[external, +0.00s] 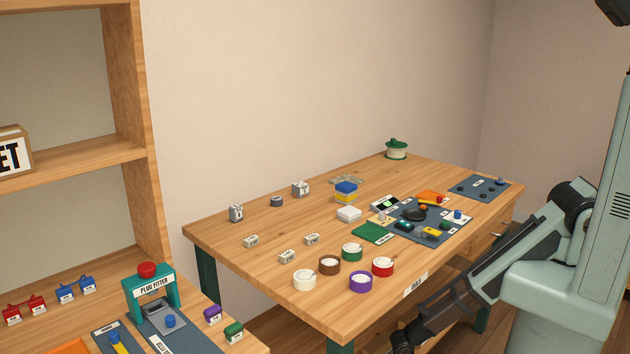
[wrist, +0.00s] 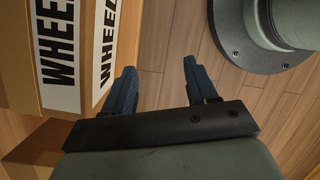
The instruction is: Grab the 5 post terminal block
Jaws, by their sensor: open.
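Three small cream blocks lie on the wooden table in the external view: one at the left (external: 251,240), one at the front (external: 287,256) and one to the right (external: 312,238). They look like terminal blocks, but their posts are too small to count, so I cannot tell which has five. My gripper (wrist: 160,82) is open and empty in the wrist view, with its two blue fingers apart above the floor. No terminal block shows in the wrist view. In the external view my arm hangs low at the table's right front, and the fingers are not visible.
The table (external: 222,238) also holds several coloured wire spools (external: 305,281), grey parts (external: 300,189) and a dark mat (external: 450,236) with small parts. A bench with a teal plug fitter (external: 135,309) stands front left. A box labelled WHEEL (wrist: 58,55) is close left of my fingers.

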